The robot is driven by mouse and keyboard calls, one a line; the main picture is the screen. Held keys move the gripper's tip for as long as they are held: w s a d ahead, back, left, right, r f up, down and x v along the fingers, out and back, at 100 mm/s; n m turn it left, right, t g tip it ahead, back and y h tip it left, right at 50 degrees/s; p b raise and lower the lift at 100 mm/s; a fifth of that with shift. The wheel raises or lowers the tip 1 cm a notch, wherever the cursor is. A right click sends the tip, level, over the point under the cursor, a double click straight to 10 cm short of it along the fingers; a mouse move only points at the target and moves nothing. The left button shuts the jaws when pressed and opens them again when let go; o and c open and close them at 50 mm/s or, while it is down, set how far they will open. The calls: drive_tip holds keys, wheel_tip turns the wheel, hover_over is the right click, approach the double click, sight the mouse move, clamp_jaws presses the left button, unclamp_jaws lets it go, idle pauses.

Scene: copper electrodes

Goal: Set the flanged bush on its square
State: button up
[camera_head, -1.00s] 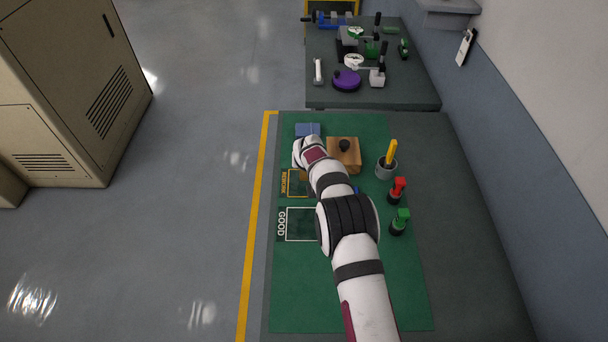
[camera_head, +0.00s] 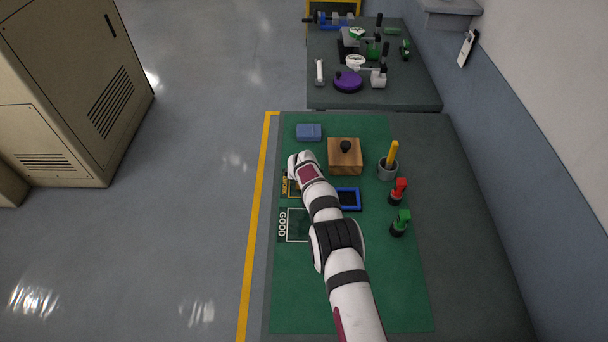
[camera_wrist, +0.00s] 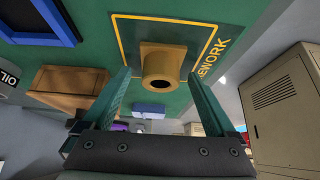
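The flanged bush (camera_wrist: 163,66) is a tan-bronze cylinder with a bore and a squarish flange. In the wrist view it stands on the green mat inside the yellow-outlined REWORK square (camera_wrist: 124,40). My gripper (camera_wrist: 160,82) is open, its two green fingers on either side of the bush, with a gap visible at each side. In the head view my gripper (camera_head: 299,168) is over the REWORK square (camera_head: 291,189) and hides the bush. The white-outlined GOOD square (camera_head: 290,224) lies nearer, partly behind my arm.
A wooden block with a black knob (camera_head: 345,157), a blue block (camera_head: 309,132) and a blue-framed tray (camera_head: 349,199) are close by. A grey cup with a yellow marker (camera_head: 387,170), a red-topped bottle (camera_head: 398,190) and a green-topped bottle (camera_head: 400,223) stand right. The mat's front is clear.

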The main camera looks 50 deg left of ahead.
drive_tip(key=shift+r, duration=0.1)
drive_tip(key=shift+d+r, duration=0.1)
drive_tip(key=shift+r, duration=0.15)
drive_tip(key=v, duration=1.2)
drive_tip(key=w+d+r+m+h, duration=0.1)
drive_tip(key=w+d+r, duration=0.15)
drive_tip(key=d, duration=0.25)
drive_tip(key=w+d+r+m+h, duration=0.1)
drive_tip(key=w+d+r+m, duration=0.1)
drive_tip(key=d+r, duration=0.3)
drive_tip(key=s+d+r+m+g+h, duration=0.15)
drive_tip(key=d+r, duration=0.25)
drive_tip(key=d, duration=0.7)
drive_tip(key=s+d+r+m+h, duration=0.1)
drive_tip(key=s+d+r+m, duration=0.2)
drive_tip(key=d, duration=0.9)
drive_tip(key=s+d+r+m+g, duration=0.1)
drive_tip(key=s+d+m, duration=0.1)
drive_tip(key=s+d, duration=0.2)
drive_tip(key=s+d+r+m+g+y, duration=0.1)
drive_tip(key=s+d, duration=0.3)
drive_tip(key=s, duration=0.6)
drive_tip(key=s+d+r+m+g, duration=0.1)
drive_tip(key=s+d+m, duration=0.3)
drive_tip(key=s, duration=0.4)
drive_tip(key=shift+d+y, duration=0.35)
drive_tip(key=shift+d, duration=0.2)
